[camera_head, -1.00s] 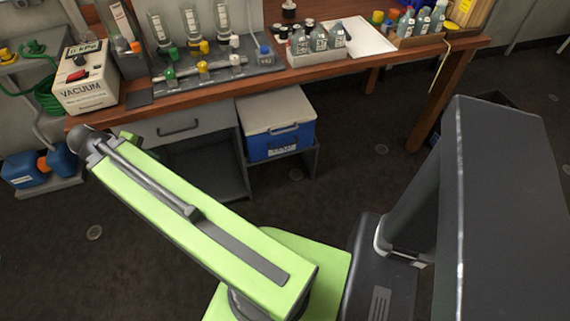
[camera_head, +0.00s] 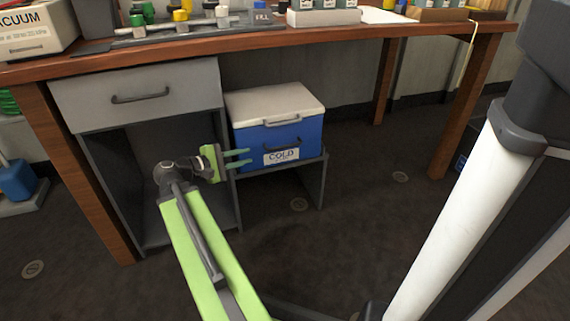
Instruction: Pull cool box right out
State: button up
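The cool box (camera_head: 308,133) is blue with a white lid and a "COLD" label on its front. It sits on a low grey shelf (camera_head: 317,180) under the wooden bench, with dark handles on its lid and front. My gripper (camera_head: 248,158) is left of the front handle, near the box's left front edge. Its two teal fingers point right and are apart, with nothing seen between them. Whether a fingertip touches the box I cannot tell.
The wooden bench (camera_head: 300,37) spans above, with legs at left and right. A grey drawer cabinet (camera_head: 140,95) with an open lower bay stands left of the box. The dark floor (camera_head: 350,230) in front and to the right is clear.

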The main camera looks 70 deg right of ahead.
aim_at(281, 147)
jog(key=b+x, duration=0.3)
jog(key=x, duration=1.4)
jog(key=shift+s+d, duration=0.1)
jog(key=shift+d, duration=0.1)
grip_shut()
dwell(0.7)
